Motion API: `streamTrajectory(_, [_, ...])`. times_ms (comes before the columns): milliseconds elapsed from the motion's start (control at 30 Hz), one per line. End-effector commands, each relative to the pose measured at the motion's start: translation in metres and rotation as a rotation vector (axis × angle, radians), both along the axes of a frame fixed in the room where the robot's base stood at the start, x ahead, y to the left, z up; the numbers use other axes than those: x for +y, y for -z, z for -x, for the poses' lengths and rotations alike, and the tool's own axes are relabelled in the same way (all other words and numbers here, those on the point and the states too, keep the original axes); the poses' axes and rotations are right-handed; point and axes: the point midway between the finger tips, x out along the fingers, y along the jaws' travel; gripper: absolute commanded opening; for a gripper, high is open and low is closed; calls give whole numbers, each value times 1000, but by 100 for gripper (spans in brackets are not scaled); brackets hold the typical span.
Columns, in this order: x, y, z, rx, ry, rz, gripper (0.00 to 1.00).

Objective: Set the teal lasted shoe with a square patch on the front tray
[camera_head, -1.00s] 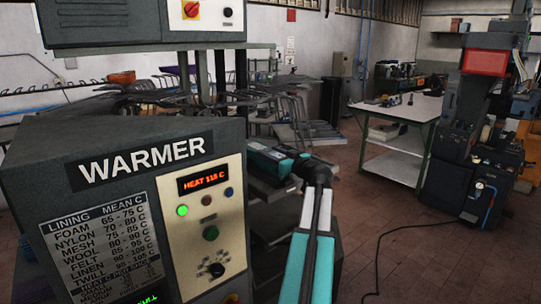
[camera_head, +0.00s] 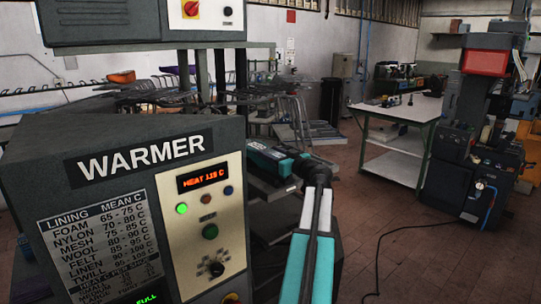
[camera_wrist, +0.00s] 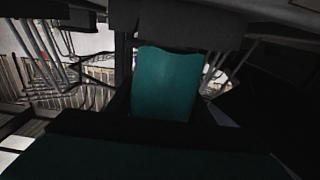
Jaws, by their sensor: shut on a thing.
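In the wrist view, a teal surface (camera_wrist: 165,82) stands upright in the middle, framed by dark parts of my gripper (camera_wrist: 165,120). It appears to be the teal shoe, held in the shut jaws. A broad, very dark teal surface fills the bottom of this view; I cannot tell what it belongs to. No square patch shows on the visible teal faces. In the head view, my teal and black arm reaches up beside the warmer's right side. The jaws and the held shoe cannot be made out there. I cannot identify the front tray in either view.
The grey warmer (camera_head: 118,138) fills the left, its display lit with a heat reading near 115 C. Dark metal racks (camera_head: 295,115) stand behind it. A white-topped table (camera_head: 405,108) and a machine with a red panel (camera_head: 487,62) stand right. A cable (camera_head: 385,245) crosses the open floor.

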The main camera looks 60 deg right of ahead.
Motion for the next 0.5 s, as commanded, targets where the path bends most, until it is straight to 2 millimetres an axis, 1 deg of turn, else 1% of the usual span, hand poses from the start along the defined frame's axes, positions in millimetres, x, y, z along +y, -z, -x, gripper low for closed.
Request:
streamTrajectory(33, [0,2,0,3,-1,-1,50])
streamTrajectory(133, [0,2,0,3,-1,-1,67])
streamTrajectory(167, [0,2,0,3,-1,-1,69])
streamTrajectory(500, [1,4,1,5,-1,-1,69])
